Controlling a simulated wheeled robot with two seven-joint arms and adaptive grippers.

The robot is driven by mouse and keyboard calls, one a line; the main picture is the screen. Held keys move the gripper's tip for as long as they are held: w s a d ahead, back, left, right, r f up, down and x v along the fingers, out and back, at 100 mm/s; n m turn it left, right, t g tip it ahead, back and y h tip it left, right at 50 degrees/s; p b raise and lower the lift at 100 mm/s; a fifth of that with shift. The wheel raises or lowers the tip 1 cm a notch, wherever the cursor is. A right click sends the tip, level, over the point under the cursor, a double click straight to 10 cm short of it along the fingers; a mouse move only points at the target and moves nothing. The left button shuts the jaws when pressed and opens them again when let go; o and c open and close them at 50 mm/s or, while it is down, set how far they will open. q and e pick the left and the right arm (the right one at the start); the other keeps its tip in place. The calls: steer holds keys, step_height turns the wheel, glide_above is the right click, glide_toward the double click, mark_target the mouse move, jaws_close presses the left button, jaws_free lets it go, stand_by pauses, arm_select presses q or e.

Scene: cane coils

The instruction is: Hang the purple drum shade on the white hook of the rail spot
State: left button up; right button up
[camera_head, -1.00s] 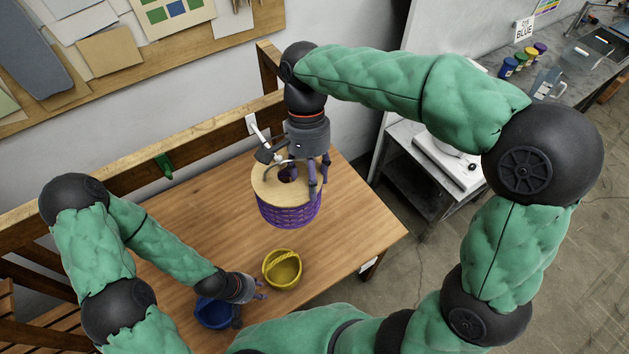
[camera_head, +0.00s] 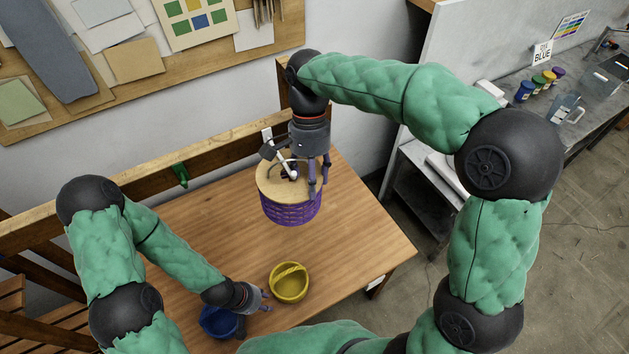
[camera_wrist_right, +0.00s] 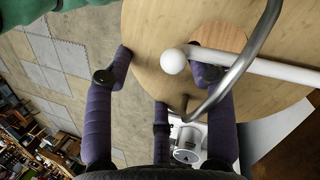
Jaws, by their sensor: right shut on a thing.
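The purple drum shade (camera_head: 291,209) has a pale wooden top and a grey wire handle (camera_wrist_right: 258,40). My right gripper (camera_head: 318,185) is shut on the shade from above; its fingers (camera_wrist_right: 160,85) show over the wooden top in the right wrist view. The contact point is unclear. The white hook (camera_head: 283,160) sticks out from the rail, over the shade's top. In the right wrist view its rod (camera_wrist_right: 275,70) crosses beneath the handle, and its ball end (camera_wrist_right: 173,61) lies past the handle. My left gripper (camera_head: 264,299) looks open and empty, beside a blue basket.
The wooden rail (camera_head: 100,208) runs along the wall behind the table (camera_head: 360,235) and carries a green hook (camera_head: 180,175). A yellow basket (camera_head: 289,284) and the blue basket (camera_head: 218,322) stand near the front edge. The table's right side is clear.

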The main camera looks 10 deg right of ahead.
mark_target(303, 166)
steer(key=shift+w+a+f, duration=0.1)
steer(key=shift+w+a, duration=0.1)
steer(key=shift+w, duration=0.45)
steer(key=shift+w+a, duration=0.2)
steer(key=shift+w, duration=0.4)
steer(key=shift+w+a+f+p, duration=0.15)
steer(key=shift+w+f+p, duration=0.2)
steer(key=shift+f, duration=0.35)
steer(key=shift+w+f, duration=0.15)
steer(key=shift+f, duration=0.25)
